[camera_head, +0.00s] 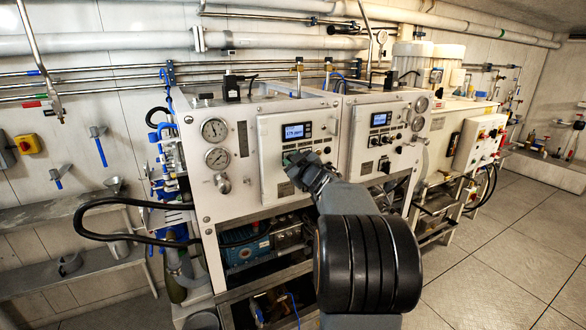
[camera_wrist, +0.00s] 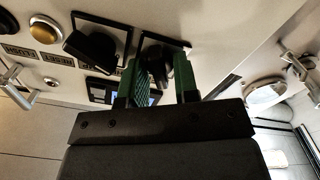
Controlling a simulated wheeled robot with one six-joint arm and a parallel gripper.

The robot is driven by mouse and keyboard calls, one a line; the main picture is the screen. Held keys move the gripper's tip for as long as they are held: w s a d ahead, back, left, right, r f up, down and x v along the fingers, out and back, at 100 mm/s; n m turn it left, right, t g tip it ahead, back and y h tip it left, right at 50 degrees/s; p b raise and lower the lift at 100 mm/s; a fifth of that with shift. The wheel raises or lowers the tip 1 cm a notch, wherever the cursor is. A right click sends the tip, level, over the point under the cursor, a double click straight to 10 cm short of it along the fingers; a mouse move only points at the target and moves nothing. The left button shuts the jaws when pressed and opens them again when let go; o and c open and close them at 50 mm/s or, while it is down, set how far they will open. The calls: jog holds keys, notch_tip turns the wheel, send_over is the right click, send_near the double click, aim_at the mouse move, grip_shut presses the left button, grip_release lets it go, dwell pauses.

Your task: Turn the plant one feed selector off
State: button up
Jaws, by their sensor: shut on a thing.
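In the wrist view my gripper (camera_wrist: 160,75) has its two green-padded fingers on either side of a black selector knob (camera_wrist: 155,55) on a white panel, and is shut on it. The fingers hide part of the knob, so its pointer position cannot be read. A second black knob (camera_wrist: 92,50) sits beside it, clear of the fingers. In the head view my gripper (camera_head: 298,166) is at the front panel (camera_head: 270,180) of the left white unit, just below its display (camera_head: 297,131). My arm hides the panel's lower right part there.
A similar white unit with its own display (camera_head: 381,119) stands to the right. Gauges (camera_head: 214,131) are on the left unit's face. A black hose (camera_head: 105,200) loops out at the left. Floor (camera_head: 500,265) at the right is clear.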

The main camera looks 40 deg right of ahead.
jog(key=n+b, duration=0.3)
jog(key=n, duration=0.2)
jog(key=shift+n, duration=0.4)
dwell(0.4)
jog(key=o, duration=0.6)
jog(key=s, duration=0.4)
jog(key=s+a+b, duration=0.1)
jog(key=s, duration=0.4)
jog(key=s+a, duration=0.1)
jog(key=s, duration=0.3)
jog(key=shift+s, duration=0.4)
jog(key=shift+d, duration=0.1)
